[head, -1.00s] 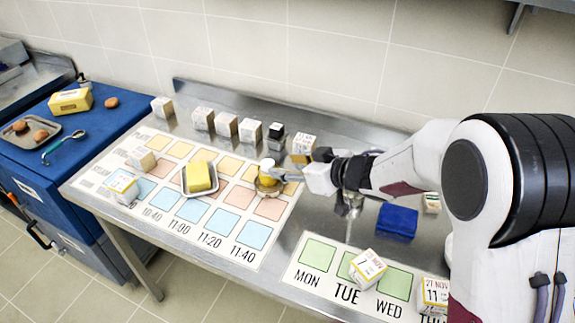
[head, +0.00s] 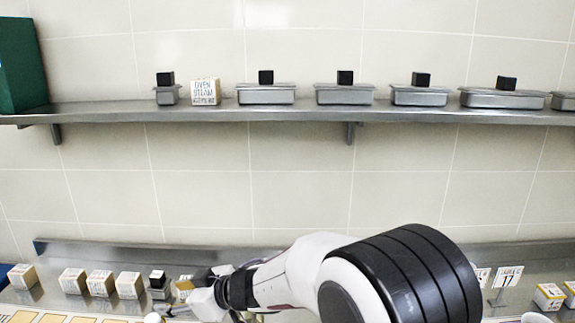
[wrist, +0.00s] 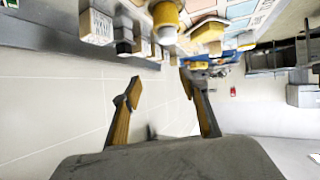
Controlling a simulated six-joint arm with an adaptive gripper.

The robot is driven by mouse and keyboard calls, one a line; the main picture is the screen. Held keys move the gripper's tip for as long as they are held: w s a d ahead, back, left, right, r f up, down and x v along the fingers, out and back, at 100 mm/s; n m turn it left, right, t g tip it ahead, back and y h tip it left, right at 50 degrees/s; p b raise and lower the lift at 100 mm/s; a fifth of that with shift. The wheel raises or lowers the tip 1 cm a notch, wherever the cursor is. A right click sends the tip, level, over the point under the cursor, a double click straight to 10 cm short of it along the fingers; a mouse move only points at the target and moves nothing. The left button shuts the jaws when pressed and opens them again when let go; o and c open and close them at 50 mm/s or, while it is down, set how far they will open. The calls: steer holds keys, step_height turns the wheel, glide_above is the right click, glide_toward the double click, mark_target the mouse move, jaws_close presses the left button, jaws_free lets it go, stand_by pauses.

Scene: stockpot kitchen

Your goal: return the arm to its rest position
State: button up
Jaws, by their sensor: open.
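My gripper (head: 188,296) is low in the head view, at the end of my white and black arm (head: 310,268), near the row of blocks on the steel counter. In the wrist view my gripper (wrist: 160,82) has its two yellow-padded fingers spread apart with nothing between them. Beyond the fingertips is a yellow cylinder with a white end (wrist: 165,20), apart from them. A yellow block (wrist: 207,33) is to its right. The lower part of my arm is cut off by the head view's bottom edge.
Several pale lettered blocks (head: 101,283) line the counter's back. Above, a wall shelf (head: 300,115) carries lidded steel pans (head: 345,94), a lettered box (head: 206,92) and a green box (head: 20,65). The wall between shelf and counter is clear. Small cards (head: 507,277) stand at the right.

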steer(key=w+d+r+m+t+h, duration=0.1)
steer(key=d+r+m+t+h, duration=0.4)
steer(key=d, duration=0.8)
steer(key=w+d+r+m+t+h, duration=0.1)
steer(key=w+d+r+m+h, duration=0.1)
steer(key=d+r, duration=0.75)
steer(key=s+d+f+m+g+h, duration=0.1)
steer(key=s+d+m+h, duration=0.1)
steer(key=s+d, duration=0.45)
steer(key=s+d+f+m+h, duration=0.1)
steer(key=s+d+m+h, duration=0.15)
steer(key=d, duration=0.65)
steer(key=s+d+f+m+g, duration=0.1)
steer(key=s+d+f+g, duration=0.1)
steer(key=s, duration=1)
steer(key=s+d+f+m+g, duration=0.2)
steer(key=s+f, duration=0.2)
steer(key=s, duration=0.8)
steer(key=shift+f+g, duration=0.15)
steer(key=shift+g, duration=0.15)
